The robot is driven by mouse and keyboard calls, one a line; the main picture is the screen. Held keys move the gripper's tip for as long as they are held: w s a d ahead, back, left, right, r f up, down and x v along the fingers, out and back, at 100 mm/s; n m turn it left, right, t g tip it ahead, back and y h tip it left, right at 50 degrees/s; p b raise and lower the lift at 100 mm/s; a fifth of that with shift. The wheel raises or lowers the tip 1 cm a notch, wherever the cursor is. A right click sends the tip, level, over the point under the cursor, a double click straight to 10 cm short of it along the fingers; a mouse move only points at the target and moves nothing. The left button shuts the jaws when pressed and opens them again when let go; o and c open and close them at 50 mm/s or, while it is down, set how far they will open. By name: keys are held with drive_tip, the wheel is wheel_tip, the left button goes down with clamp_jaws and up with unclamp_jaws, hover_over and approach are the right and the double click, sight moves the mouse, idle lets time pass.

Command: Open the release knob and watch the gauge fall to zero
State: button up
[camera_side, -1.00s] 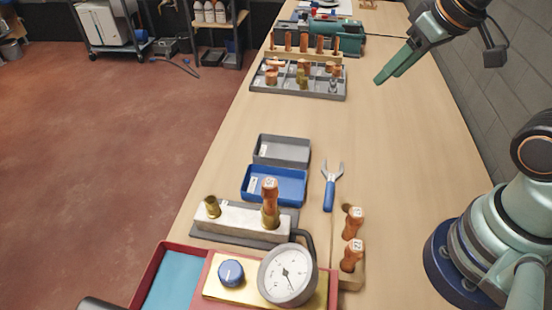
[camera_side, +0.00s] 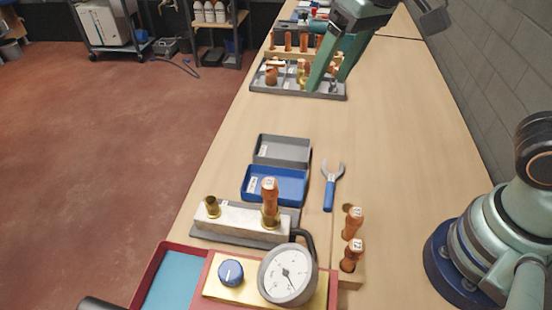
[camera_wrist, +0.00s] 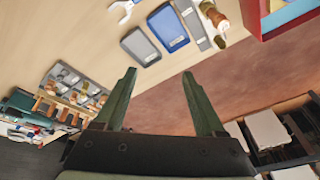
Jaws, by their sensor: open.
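The blue release knob (camera_side: 231,272) sits on a gold plate at the bottom of the side view. The round white gauge (camera_side: 287,274) stands just right of it, with a dark needle pointing toward its lower right; its numbers are too small to read. My gripper (camera_side: 325,80) is open and empty, raised at the far part of the bench near the divided grey tray, well away from the knob. In the wrist view my two green fingers (camera_wrist: 158,84) are spread apart with nothing between them. The knob and gauge do not show clearly there.
A metal block (camera_side: 243,222) with an upright copper-and-brass piece stands behind the gauge. Blue (camera_side: 292,184) and grey (camera_side: 282,151) bins, a blue-handled wrench (camera_side: 329,187) and copper pieces (camera_side: 353,222) lie nearby. The divided tray (camera_side: 298,88) is far back. The bench's right middle is clear.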

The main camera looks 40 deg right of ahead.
drive_tip(key=s+a+n+g, duration=0.15)
drive_tip(key=s+a, duration=0.25)
drive_tip(key=a, duration=1.1)
drive_tip(key=g+h, duration=0.1)
drive_tip(key=g, duration=0.1)
approach(231, 271)
wheel_tip(231, 271, down, 9)
drive_tip(key=shift+a+r, duration=0.15)
drive_tip(key=shift+r, duration=0.05)
clamp_jaws()
